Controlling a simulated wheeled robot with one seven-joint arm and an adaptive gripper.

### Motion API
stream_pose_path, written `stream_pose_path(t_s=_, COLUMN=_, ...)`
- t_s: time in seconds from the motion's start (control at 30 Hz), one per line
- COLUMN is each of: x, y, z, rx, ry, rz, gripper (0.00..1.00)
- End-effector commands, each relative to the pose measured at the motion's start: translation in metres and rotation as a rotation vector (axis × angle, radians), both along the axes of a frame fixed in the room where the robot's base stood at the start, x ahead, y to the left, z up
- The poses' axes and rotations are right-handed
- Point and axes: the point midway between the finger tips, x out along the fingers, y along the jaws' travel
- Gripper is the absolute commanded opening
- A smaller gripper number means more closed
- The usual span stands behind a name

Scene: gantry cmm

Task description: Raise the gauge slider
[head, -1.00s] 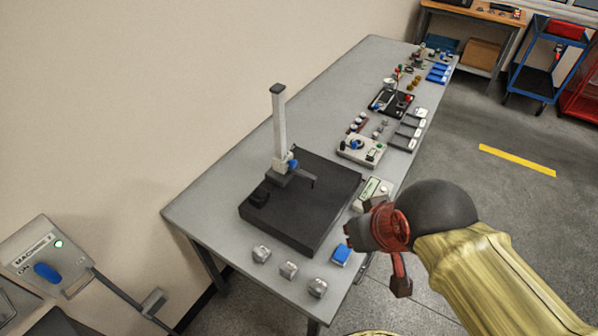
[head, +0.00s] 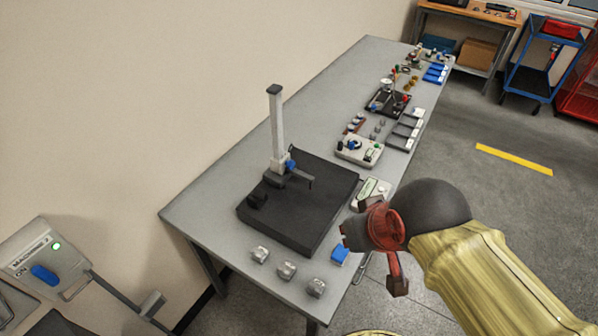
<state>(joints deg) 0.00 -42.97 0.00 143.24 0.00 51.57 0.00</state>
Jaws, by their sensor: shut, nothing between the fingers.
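A height gauge stands on a black surface plate (head: 310,205) on the grey table. Its upright pale column (head: 276,125) has a dark cap on top. The gauge slider (head: 291,166), with a blue part and a dark arm pointing right, sits low on the column near its base. My gripper (head: 345,236) is at the right of the plate, above the table's front edge and apart from the slider. It is seen from behind, with the dark wrist and red part covering much of it. It is shut and empty.
A display box (head: 374,190) stands right of the plate, partly behind my gripper. More instruments fill the far end. A machine switch panel (head: 45,262) is at the lower left.

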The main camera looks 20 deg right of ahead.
Motion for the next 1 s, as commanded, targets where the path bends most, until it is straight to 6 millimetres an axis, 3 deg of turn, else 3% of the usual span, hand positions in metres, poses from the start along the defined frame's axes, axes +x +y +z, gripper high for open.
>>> stream_pose_path(t_s=0.17, x=0.002, y=0.003, z=-0.005, rx=0.025, ry=0.02, rz=-0.015, gripper=0.08)
stream_pose_path(t_s=0.27, x=0.006, y=0.013, z=-0.019, rx=0.103, ry=0.085, rz=-0.062, gripper=0.14)
stream_pose_path(t_s=0.53, x=0.044, y=0.064, z=-0.071, rx=0.531, ry=0.383, rz=-0.328, gripper=0.29)
stream_pose_path(t_s=0.8, x=0.118, y=0.095, z=-0.101, rx=1.015, ry=0.633, rz=-0.627, gripper=0.42)
stream_pose_path(t_s=1.0, x=0.194, y=0.083, z=-0.123, rx=1.398, ry=0.755, rz=-0.848, gripper=0.42)
